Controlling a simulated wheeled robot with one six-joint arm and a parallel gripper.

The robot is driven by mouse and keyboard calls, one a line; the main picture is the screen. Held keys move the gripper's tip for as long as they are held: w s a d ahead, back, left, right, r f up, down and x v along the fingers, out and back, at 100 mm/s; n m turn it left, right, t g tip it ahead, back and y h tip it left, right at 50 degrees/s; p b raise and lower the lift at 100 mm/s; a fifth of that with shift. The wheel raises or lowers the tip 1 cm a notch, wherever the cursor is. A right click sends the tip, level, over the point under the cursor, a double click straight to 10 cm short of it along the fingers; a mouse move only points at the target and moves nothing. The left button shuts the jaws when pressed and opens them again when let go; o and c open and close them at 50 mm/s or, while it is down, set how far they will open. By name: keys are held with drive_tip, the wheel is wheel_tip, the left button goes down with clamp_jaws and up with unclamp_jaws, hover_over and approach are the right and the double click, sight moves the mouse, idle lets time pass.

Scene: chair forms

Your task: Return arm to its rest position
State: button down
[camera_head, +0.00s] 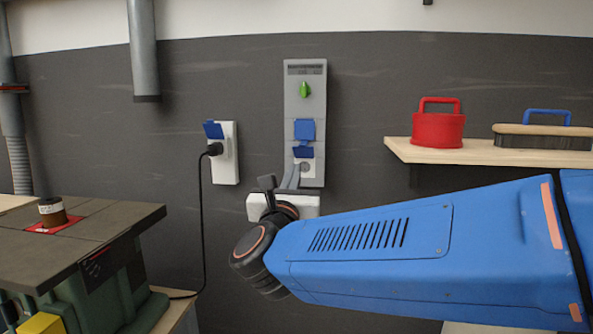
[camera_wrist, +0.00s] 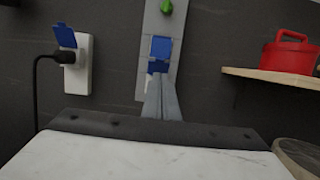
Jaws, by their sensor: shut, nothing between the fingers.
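My blue arm (camera_head: 390,245) reaches in from the right edge in the head view, bent at a dark wrist. My gripper (camera_head: 294,170) is in front of the lower part of the grey wall panel (camera_head: 305,88). In the wrist view my gripper (camera_wrist: 160,82) has its two grey fingers together, with nothing seen between them. The fingers cover part of the panel's lower end. Whether they touch the panel I cannot tell.
A white socket (camera_head: 229,165) with a raised blue lid holds a black plug (camera_head: 214,149), its cable hanging down. A green machine with a grey table (camera_head: 115,220) stands left. A wooden shelf (camera_head: 400,151) at right holds a red container (camera_head: 438,128) and a brush (camera_head: 545,136).

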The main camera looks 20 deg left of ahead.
drive_tip(key=shift+s+d, duration=0.15)
drive_tip(key=shift+s, duration=0.2)
drive_tip(key=w+d+f+n+g+y, duration=0.1)
drive_tip(key=w+d+n+g+y, duration=0.4)
drive_tip(key=d+n, duration=0.7)
drive_tip(key=s+d+f+n+g+h, duration=0.1)
drive_tip(key=d+f+n, duration=0.35)
drive_tip(key=d, duration=0.25)
drive_tip(key=s+d+f+n+g+h, duration=0.1)
drive_tip(key=d+f+n, duration=0.2)
drive_tip(key=d+n, duration=0.25)
drive_tip(key=s+d+f+n+g+h, duration=0.3)
drive_tip(key=s+d+f+n+g, duration=0.1)
drive_tip(key=s+d+f, duration=0.7)
drive_tip(key=s+d+f+n+g+h, duration=0.4)
drive_tip(key=s+d+f+n, duration=0.3)
drive_tip(key=d, duration=1.1)
drive_tip(key=s+f, duration=0.4)
drive_tip(key=s, duration=0.2)
drive_tip(key=shift+d+h, duration=0.3)
drive_tip(key=shift+a, duration=0.1)
